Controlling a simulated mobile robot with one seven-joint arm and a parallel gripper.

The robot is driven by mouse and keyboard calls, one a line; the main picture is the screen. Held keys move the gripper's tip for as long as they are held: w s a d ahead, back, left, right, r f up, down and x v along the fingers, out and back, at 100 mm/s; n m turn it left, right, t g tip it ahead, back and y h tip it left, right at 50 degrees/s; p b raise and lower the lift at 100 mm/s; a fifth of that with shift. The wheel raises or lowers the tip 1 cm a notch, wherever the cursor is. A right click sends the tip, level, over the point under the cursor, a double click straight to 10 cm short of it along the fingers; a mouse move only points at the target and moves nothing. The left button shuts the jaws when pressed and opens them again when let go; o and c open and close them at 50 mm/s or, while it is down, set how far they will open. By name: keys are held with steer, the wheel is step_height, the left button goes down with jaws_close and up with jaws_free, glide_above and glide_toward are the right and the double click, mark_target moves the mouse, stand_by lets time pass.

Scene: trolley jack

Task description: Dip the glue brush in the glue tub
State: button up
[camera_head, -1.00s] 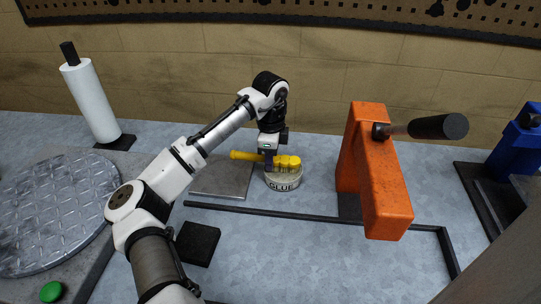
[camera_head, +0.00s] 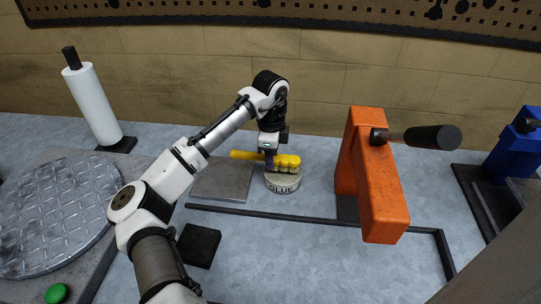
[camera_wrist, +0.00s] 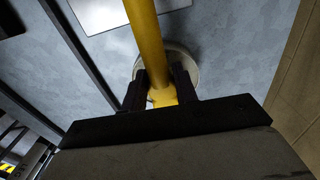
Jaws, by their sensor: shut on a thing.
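The glue brush (camera_head: 245,155) is yellow and lies about level, its handle to the left and its thicker end to the right. My gripper (camera_head: 269,163) is shut on it from above. The glue tub (camera_head: 283,184) is a round pale tub with GLUE on its side. The brush's thick end (camera_head: 288,162) is over the tub's top; I cannot tell whether it touches the glue. In the wrist view the yellow handle (camera_wrist: 146,40) runs between my gripper's fingers (camera_wrist: 160,92), with the tub's pale rim (camera_wrist: 190,65) behind it. The brush's bristles are hidden there.
A grey plate (camera_head: 222,180) lies left of the tub. An orange jack-like tool (camera_head: 378,190) stands to the right. A black bar (camera_head: 300,215) crosses in front. A black block (camera_head: 198,245), a white roll (camera_head: 92,105) and a round metal plate (camera_head: 55,215) are at left.

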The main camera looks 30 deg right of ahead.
steer(key=shift+r+p, duration=2.2)
steer(key=shift+r, duration=0.6)
steer(key=shift+f, duration=0.1)
